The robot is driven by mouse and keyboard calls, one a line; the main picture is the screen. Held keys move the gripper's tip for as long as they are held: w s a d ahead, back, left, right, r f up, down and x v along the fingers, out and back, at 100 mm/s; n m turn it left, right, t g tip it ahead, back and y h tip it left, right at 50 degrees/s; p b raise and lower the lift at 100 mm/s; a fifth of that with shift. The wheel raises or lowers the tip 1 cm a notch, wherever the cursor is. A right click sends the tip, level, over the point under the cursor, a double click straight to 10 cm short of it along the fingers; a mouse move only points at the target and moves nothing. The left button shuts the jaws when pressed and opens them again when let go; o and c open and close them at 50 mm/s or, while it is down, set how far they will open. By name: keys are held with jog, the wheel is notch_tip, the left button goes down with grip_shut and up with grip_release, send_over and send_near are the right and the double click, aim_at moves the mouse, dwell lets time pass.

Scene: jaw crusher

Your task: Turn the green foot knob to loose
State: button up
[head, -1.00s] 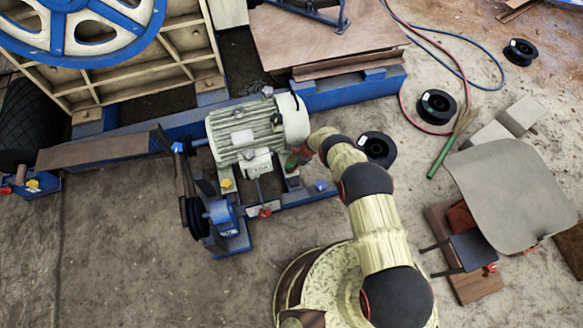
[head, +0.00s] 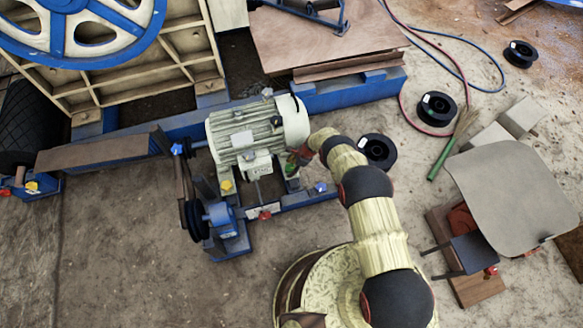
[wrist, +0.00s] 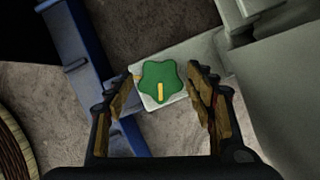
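The green foot knob (wrist: 152,76) is a lobed knob with a yellow pointer bar, on a pale square plate (wrist: 176,103) in the wrist view. The bar runs from its middle toward the bottom of the picture. A small yellow mark shows at the plate's left edge. My gripper (wrist: 161,84) is open, with one finger on each side of the knob and visible gaps between. In the head view my gripper (head: 303,156) is at the right foot of the grey-white motor (head: 258,130), and the knob (head: 291,164) is partly hidden beside it.
Yellow (head: 227,186), red (head: 264,215) and blue (head: 320,187) knobs sit around the motor's blue frame. The motor body rises close to my gripper. A black spool (head: 376,151) lies right of my wrist. Open ground lies left of my base.

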jog(key=shift+o, duration=0.2)
jog(key=shift+r, duration=0.1)
jog(key=shift+d+r, duration=0.15)
jog(key=shift+r, duration=0.1)
jog(key=s+d, duration=0.1)
jog(key=d, duration=1.1)
jog(key=shift+r, duration=0.15)
jog(key=shift+o, duration=0.2)
